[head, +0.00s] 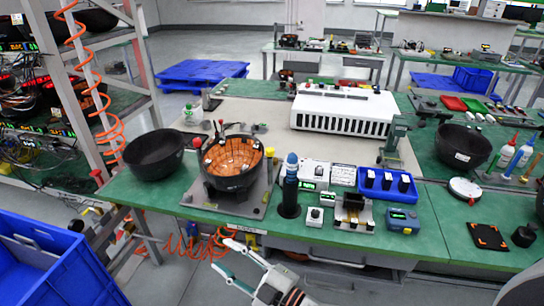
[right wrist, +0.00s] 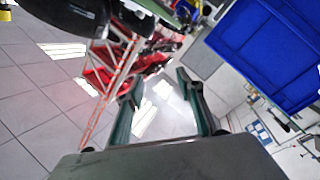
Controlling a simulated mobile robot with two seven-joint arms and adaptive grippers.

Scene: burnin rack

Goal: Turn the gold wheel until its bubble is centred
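A black bowl with a copper-coloured lining (head: 231,157) sits tilted on a grey base plate (head: 213,204) on the green bench. In the right wrist view the open fingers (right wrist: 160,86) show against the floor. My left gripper is not in view.
A plain black bowl (head: 153,155) stands left of the base plate. A dark blue-topped cylinder (head: 290,185) and small instruments stand to its right. An orange coiled hose (head: 93,85) hangs by the rack. A blue crate (head: 38,262) is at the lower left.

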